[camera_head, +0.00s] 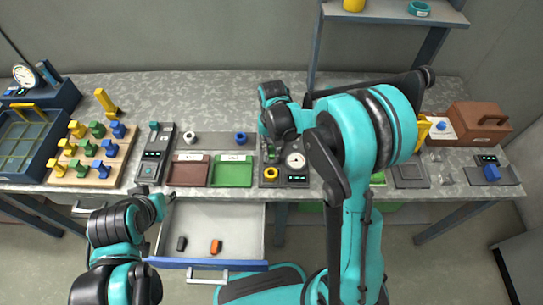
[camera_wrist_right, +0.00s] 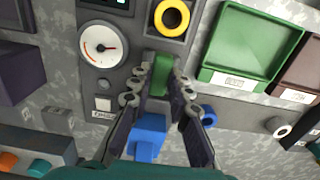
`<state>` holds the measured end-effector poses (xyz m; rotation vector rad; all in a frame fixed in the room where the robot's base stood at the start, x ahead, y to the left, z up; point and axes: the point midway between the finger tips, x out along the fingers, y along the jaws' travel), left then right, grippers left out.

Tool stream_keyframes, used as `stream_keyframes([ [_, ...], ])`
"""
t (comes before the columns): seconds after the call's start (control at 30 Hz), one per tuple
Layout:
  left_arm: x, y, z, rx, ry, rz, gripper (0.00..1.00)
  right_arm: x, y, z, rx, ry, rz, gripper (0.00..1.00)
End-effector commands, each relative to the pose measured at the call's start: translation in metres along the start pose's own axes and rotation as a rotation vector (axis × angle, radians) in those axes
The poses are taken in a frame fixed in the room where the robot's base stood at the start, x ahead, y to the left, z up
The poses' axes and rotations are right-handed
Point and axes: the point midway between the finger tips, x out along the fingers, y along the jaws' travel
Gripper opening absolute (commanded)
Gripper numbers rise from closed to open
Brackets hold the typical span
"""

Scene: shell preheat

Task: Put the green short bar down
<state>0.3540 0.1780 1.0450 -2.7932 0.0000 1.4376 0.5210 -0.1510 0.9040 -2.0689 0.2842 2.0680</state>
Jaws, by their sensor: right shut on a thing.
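The green short bar (camera_wrist_right: 160,76) is between the fingertips of my right gripper (camera_wrist_right: 160,82) in the right wrist view. The gripper is shut on it, over the dark gauge panel (camera_wrist_right: 72,42). I cannot tell whether the bar touches the panel. In the head view my right gripper (camera_head: 271,152) is just left of the white dial (camera_head: 295,160), partly covered by my arm. My left gripper (camera_head: 164,200) is low at the left, by the open drawer; its fingers are too small to read.
A green tray (camera_head: 232,173) and a brown tray (camera_head: 189,171) lie left of the panel. The open drawer (camera_head: 240,225) holds a black piece and an orange piece. A blue block (camera_wrist_right: 149,134) and a blue ring (camera_wrist_right: 208,116) are near the right fingers. A yellow ring (camera_wrist_right: 172,17) is on the panel.

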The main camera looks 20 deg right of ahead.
Motion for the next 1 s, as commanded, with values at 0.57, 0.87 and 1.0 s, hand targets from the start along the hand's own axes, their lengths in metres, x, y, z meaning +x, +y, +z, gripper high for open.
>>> stream_keyframes([
  [0.57,0.013,0.0,0.009,0.0,0.0,0.0,0.34,0.041,-0.001,-0.002,0.0,0.0,0.0,0.0],
  [0.87,0.016,0.0,0.011,0.0,0.0,0.0,0.34,0.044,-0.001,-0.002,0.0,0.0,0.0,0.39],
  [1.0,0.016,0.0,0.011,0.0,0.0,0.0,0.34,0.044,-0.001,-0.002,0.0,0.0,0.0,0.39],
])
